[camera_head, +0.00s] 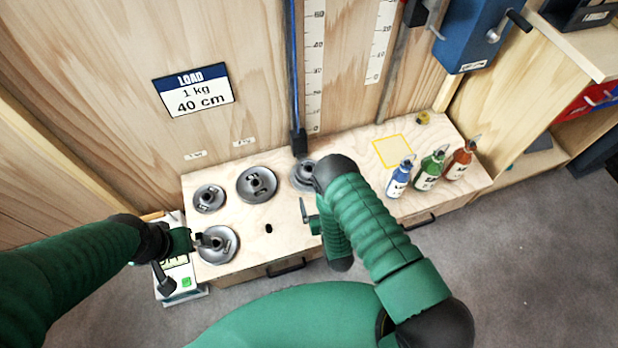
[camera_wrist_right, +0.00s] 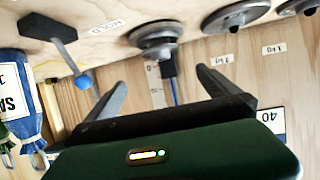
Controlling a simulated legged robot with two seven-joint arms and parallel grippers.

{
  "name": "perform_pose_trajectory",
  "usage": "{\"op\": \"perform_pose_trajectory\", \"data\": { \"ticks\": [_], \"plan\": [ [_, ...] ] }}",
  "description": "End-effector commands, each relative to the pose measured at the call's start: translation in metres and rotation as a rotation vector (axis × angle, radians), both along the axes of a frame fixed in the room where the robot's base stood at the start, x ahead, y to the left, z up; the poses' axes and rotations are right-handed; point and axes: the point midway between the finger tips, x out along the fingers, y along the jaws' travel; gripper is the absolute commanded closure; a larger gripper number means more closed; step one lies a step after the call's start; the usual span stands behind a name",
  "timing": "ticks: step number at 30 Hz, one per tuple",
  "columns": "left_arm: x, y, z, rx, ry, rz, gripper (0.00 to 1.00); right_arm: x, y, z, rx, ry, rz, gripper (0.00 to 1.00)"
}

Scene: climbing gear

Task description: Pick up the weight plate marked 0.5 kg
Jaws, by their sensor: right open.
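In the head view several grey weight plates lie on the wooden bench: a small one at left (camera_head: 209,199), a larger one (camera_head: 257,184), one at the front (camera_head: 218,245), and one below the blue cord (camera_head: 302,177). I cannot read a 0.5 kg mark on any of them. My right gripper (camera_head: 306,214) is in front of the cord's plate, partly hidden by my arm. In the right wrist view its fingers (camera_wrist_right: 160,88) are apart and empty, with that plate (camera_wrist_right: 155,36) beyond them.
A LOAD sign (camera_head: 194,90) hangs on the wall. A scale (camera_head: 181,283) stands at the bench's left.

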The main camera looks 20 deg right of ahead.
Motion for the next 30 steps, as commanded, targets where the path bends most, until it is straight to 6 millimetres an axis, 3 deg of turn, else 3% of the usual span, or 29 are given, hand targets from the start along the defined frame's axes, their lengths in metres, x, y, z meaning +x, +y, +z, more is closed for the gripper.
{"op": "perform_pose_trajectory", "data": {
  "ticks": [2, 12, 18, 25, 30],
  "plan": [
    [0.0, 0.0, -0.006, 0.0, -0.001, 0.0, 0.0, 0.008, 0.0, -0.007, -0.002, -0.015, -0.001, 0.0],
    [0.001, 0.0, -0.037, 0.0, -0.001, 0.0, 0.0, 0.086, -0.006, -0.04, -0.003, -0.014, 0.0, 0.0],
    [0.001, 0.0, -0.045, 0.0, -0.001, 0.0, 0.0, 0.108, -0.008, -0.048, -0.004, -0.01, 0.0, 0.0],
    [0.0, 0.0, -0.07, 0.0, -0.001, 0.0, 0.0, 0.145, -0.01, -0.064, -0.004, -0.011, 0.0, 0.0],
    [0.001, 0.0, -0.07, 0.0, -0.001, 0.0, 0.0, 0.154, -0.011, -0.063, -0.003, -0.008, 0.001, 0.0]
  ]
}}
